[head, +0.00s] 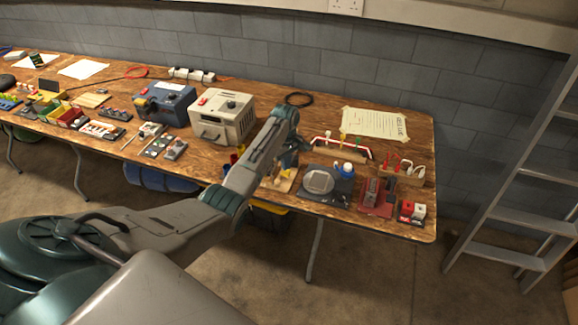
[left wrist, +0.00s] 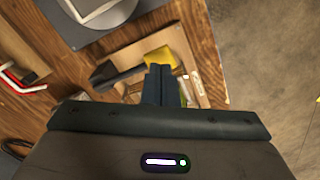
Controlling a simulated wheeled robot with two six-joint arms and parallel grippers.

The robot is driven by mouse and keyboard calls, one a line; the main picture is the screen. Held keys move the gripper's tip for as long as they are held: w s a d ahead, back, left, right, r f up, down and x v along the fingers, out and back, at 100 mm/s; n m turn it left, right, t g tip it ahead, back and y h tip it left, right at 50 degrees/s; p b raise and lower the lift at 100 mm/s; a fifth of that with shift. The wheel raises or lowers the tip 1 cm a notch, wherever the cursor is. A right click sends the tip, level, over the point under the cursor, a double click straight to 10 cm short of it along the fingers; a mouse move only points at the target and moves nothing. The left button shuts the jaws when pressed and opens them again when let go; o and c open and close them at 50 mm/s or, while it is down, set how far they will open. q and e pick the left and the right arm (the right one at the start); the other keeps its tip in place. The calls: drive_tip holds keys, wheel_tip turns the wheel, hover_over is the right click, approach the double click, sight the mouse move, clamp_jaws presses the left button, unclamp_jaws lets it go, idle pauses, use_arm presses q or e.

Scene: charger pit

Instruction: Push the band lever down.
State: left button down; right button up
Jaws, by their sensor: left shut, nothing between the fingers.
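A small fixture on a pale wooden board (left wrist: 187,62) lies below my left gripper. It carries a yellow part (left wrist: 160,56) and a dark, bar-like arm (left wrist: 120,74); this looks like the band lever, but its band is not clear. In the head view the board (head: 285,184) is partly hidden by my left arm. My left gripper (left wrist: 161,70) is shut and empty. Its fingertips overlap the yellow part in the left wrist view; I cannot tell whether they touch it. My right gripper is not in view.
A red-and-white rail (head: 341,148) is behind. A beige box (head: 222,117) stands left. The table's front edge is close.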

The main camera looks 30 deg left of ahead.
use_arm(q)
drive_tip(key=shift+f, duration=0.1)
drive_tip(key=shift+f+b, duration=0.35)
drive_tip(key=shift+f, duration=1.1)
drive_tip(key=shift+f+b, duration=0.4)
drive_tip(key=shift+f, duration=0.45)
drive_tip(key=shift+r, duration=0.1)
wheel_tip(320, 180, up, 8)
drive_tip(key=p, duration=0.8)
drive_tip(key=shift+f, duration=0.2)
